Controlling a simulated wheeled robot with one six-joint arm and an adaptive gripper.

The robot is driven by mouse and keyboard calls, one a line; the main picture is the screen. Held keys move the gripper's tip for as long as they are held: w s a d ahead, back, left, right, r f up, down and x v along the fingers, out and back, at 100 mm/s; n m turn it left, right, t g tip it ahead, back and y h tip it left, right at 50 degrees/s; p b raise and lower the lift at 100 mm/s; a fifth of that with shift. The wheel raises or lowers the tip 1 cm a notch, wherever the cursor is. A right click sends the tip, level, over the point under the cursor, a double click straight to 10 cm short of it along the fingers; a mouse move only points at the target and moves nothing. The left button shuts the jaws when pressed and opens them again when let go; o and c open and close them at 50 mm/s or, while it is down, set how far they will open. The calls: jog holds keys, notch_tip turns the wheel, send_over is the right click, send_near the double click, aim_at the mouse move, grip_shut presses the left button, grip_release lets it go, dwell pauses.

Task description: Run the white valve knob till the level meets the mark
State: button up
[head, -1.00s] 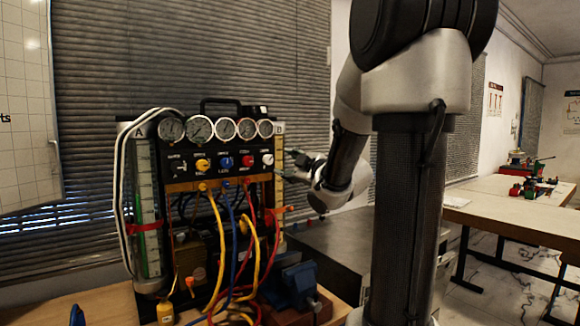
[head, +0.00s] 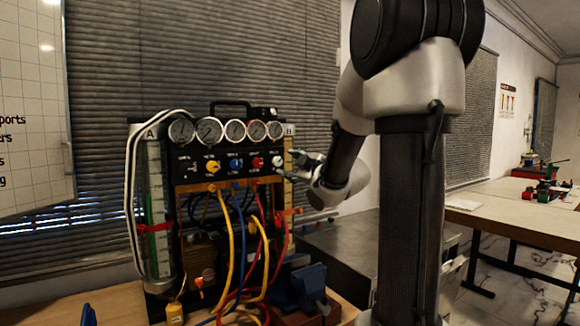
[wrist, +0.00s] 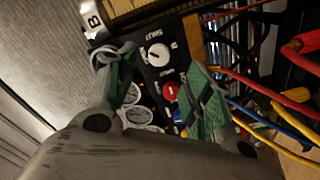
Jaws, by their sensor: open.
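The white valve knob (head: 278,160) is at the right end of the knob row on the black gauge panel. In the wrist view the white knob (wrist: 158,54) lies ahead, between the fingertips in the picture. My gripper (wrist: 158,68) is open and empty, with green-padded fingers; no contact with the knob shows. In the head view my gripper (head: 302,165) is just right of the panel. The level tube A (head: 154,215) stands at the panel's left, with green in its lower part. A red band (head: 161,227) crosses it near the green's top; their exact match is unclear.
Yellow (head: 212,167), blue (head: 236,164) and red (head: 257,162) knobs sit beside the white one, below several round gauges. Tube B (head: 288,160) borders the panel's right side. Coloured hoses (head: 228,240) hang in front. A blue vise (head: 308,285) stands below right.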

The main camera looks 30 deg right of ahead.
aim_at(279, 162)
jog(key=w, duration=0.7)
jog(key=shift+w+a+r, duration=0.1)
jog(key=shift+w, duration=0.25)
jog(key=c, duration=1)
